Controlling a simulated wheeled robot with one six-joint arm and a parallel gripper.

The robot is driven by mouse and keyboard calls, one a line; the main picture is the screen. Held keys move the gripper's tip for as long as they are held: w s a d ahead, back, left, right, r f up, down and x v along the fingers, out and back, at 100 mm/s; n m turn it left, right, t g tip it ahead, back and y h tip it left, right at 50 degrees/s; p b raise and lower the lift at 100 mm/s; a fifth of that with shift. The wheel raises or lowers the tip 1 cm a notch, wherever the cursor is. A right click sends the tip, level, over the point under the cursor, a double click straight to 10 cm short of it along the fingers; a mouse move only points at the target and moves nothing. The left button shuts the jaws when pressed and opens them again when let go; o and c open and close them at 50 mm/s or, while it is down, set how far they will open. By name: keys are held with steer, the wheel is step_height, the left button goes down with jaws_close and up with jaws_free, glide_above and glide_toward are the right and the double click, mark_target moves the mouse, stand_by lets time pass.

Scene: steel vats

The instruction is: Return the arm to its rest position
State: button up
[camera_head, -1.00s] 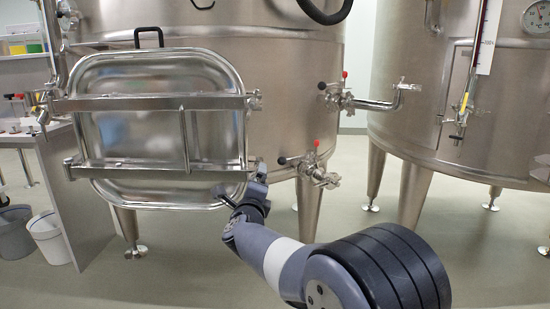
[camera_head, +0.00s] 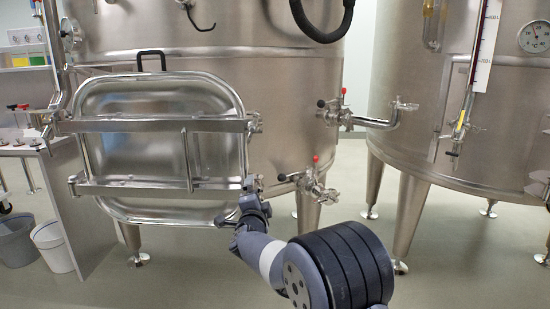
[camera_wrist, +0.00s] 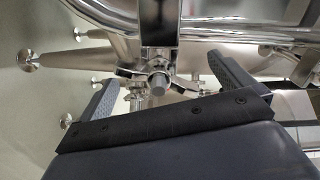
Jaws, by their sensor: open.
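My arm reaches forward from the lower right in the head view. My gripper (camera_head: 238,215) is beside the lower right corner of the steel vat's rectangular hatch door (camera_head: 135,155). In the wrist view, the two fingers of my gripper (camera_wrist: 165,85) stand apart with nothing held between them. A steel bolt end and part of a fitting (camera_wrist: 158,82) show behind the gap between the fingers. I cannot tell whether a finger touches the door's edge.
The left vat (camera_head: 290,100) carries valves with red-tipped handles (camera_head: 318,178) just right of my gripper. A second vat (camera_head: 460,130) stands at the right. A white bench (camera_head: 80,190) and bins (camera_head: 52,245) are at the left. Open floor (camera_head: 190,275) lies below the hatch.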

steer(key=n+p, duration=0.6)
steer(key=shift+r+p, duration=0.3)
steer(key=shift+r, duration=0.05)
steer(key=shift+s+a+f, duration=0.1)
steer(key=shift+s+f, duration=0.05)
steer(key=shift+s, duration=1.05)
steer(key=shift+s+a+f, duration=0.1)
steer(key=shift+s, duration=1.1)
steer(key=shift+d, duration=0.15)
